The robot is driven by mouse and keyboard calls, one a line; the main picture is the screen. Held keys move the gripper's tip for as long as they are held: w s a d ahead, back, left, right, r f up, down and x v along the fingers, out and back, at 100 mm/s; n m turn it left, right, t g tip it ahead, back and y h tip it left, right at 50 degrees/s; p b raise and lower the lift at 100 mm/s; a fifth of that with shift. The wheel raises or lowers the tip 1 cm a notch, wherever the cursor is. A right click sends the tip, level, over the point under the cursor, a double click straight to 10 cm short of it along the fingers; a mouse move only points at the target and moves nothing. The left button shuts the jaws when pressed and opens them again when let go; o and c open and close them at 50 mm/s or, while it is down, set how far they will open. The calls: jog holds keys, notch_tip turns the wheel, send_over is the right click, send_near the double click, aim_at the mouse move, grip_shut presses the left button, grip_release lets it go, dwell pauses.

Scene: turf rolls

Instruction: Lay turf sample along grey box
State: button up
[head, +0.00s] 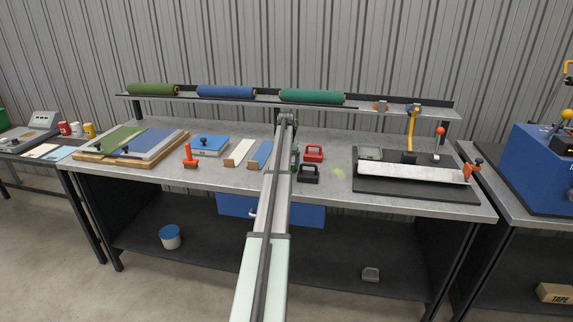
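Flat green turf (120,138) lies beside a blue piece (145,145) on a wooden-edged board at the table's left; I cannot tell if either is the sample. A small green thing (295,158) shows just right of my arm, partly hidden.
Rolls of dark green (152,89), blue (226,92) and teal turf (312,96) lie on the raised shelf. Red (313,153) and black (308,174) handled blocks stand right of the arm. An orange tool (190,157) stands left.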

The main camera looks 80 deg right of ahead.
jog(key=shift+f, duration=0.1)
jog(key=o, duration=0.8)
notch_tip(320, 180, up, 12)
jog(key=c, duration=0.7)
